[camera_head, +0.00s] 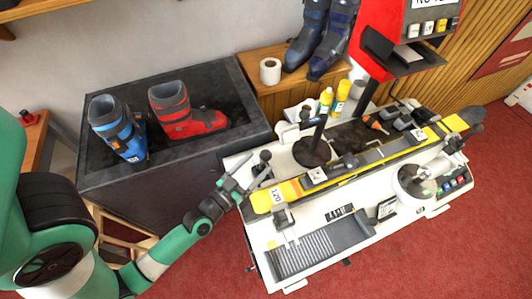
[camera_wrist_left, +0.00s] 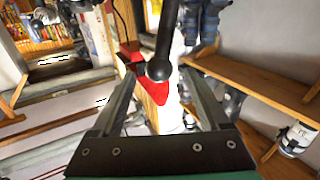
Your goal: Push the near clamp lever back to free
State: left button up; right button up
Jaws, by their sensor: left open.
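The near clamp lever (camera_head: 263,160), dark with a round black knob, stands at the left end of the white binding bench (camera_head: 330,225). My left gripper (camera_head: 241,180) is open just left of and below this lever in the head view. In the left wrist view a black rod with a ball end (camera_wrist_left: 160,62) shows between the tips of the open fingers (camera_wrist_left: 158,92). I cannot tell whether a finger touches it. A long yellow and black ski (camera_head: 345,172) lies along the bench. My right gripper is not in view.
A dark box (camera_head: 170,165) holds a blue boot (camera_head: 118,128) and a red boot (camera_head: 187,107) left of the bench. A black round-based post (camera_head: 312,150) stands behind the ski. Yellow bottles (camera_head: 340,98) stand farther back. Red floor (camera_head: 430,265) is clear at the right front.

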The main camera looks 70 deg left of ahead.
aim_at(266, 155)
pick_arm(q)
jog(key=x, duration=0.4)
jog(key=shift+w+a, duration=0.15)
jog(key=shift+w, duration=0.25)
grip_shut()
dwell(1.0)
